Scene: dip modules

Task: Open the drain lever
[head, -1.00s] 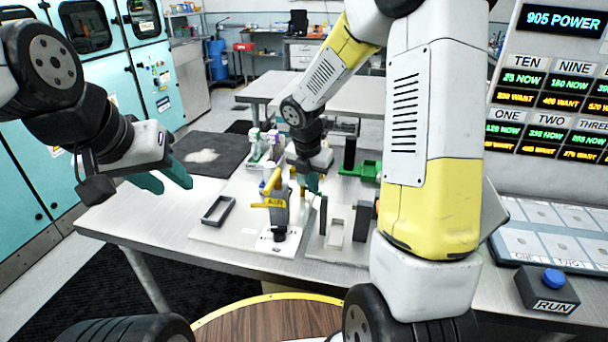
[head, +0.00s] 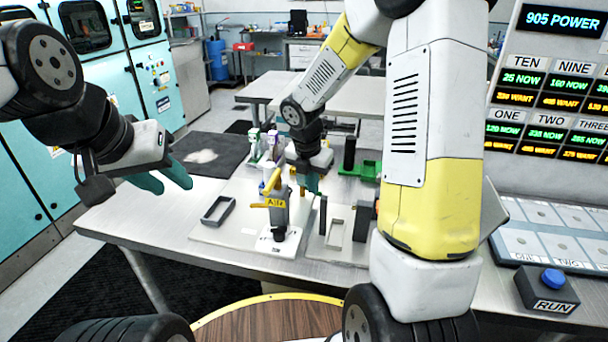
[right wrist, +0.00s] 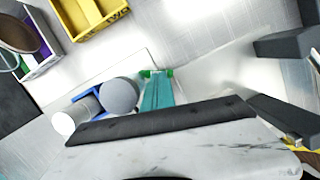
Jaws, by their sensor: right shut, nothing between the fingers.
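A grey upright fixture (head: 281,218) with a yellow label stands on a small white base on the table. A yellow lever-like part (head: 271,182) slants at its top; I cannot tell for certain that it is the drain lever. My right gripper (head: 311,184) is just right of the fixture's top, its teal fingers shut and empty. In the right wrist view the fingers (right wrist: 157,94) are together beside a grey round part (right wrist: 118,95) and a blue part; contact cannot be told. My left gripper (head: 166,181) hangs at the left over the table edge, fingers apart and empty.
A dark rectangular frame (head: 218,210) lies left of the fixture. Dark posts and a pale slotted block (head: 336,233) stand to its right, with a green part (head: 367,170) behind. A black mat (head: 203,158) lies back left. A RUN button box (head: 547,289) is at right.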

